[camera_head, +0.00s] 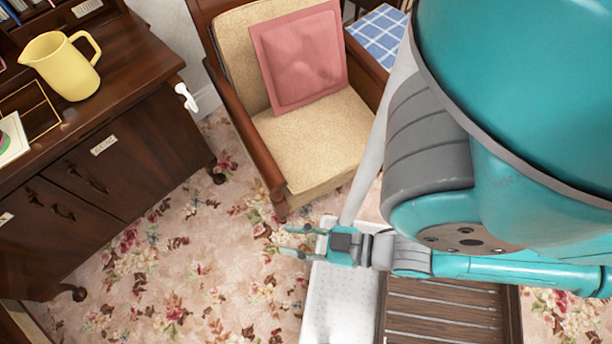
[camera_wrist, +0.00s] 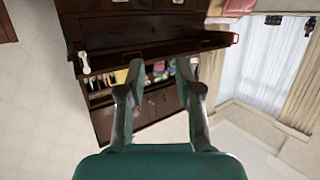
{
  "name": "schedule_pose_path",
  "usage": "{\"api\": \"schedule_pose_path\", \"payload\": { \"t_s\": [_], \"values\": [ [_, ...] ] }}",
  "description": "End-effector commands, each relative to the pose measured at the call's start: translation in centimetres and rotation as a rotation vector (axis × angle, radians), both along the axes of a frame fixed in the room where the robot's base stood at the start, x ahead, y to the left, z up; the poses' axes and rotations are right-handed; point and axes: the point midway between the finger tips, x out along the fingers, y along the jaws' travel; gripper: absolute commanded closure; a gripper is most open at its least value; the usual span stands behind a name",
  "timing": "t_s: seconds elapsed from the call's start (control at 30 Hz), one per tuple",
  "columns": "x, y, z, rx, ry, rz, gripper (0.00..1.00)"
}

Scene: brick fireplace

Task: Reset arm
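My gripper (camera_head: 298,243) is at the end of my teal arm, low in the middle of the head view, over the flowered carpet and in front of the armchair. Its two fingers point left and are spread apart with nothing between them. In the wrist view the two fingers (camera_wrist: 158,66) also stand apart, with the dark wooden desk (camera_wrist: 150,118) beyond them. My upper arm fills the right of the head view and hides what is behind it.
A dark wooden desk (camera_head: 134,152) with a yellow pitcher (camera_head: 66,66) on top stands at left. A cushioned armchair (camera_head: 312,146) with a pink cushion (camera_head: 298,58) is behind my gripper. A blue checked cloth (camera_head: 380,38) lies beyond it. Flowered carpet (camera_head: 190,265) between desk and gripper is clear.

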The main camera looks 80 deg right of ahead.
Motion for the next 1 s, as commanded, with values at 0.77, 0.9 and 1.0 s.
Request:
{"api": "schedule_pose_path", "payload": {
  "t_s": [0.77,0.9,1.0],
  "values": [
    [-2.1,0.2,0.6,0.005,0.012,0.01,0.66],
    [-2.1,0.2,0.6,0.005,0.012,0.01,0.66],
    [-2.1,0.2,0.6,0.005,0.012,0.01,0.66]
  ]
}}
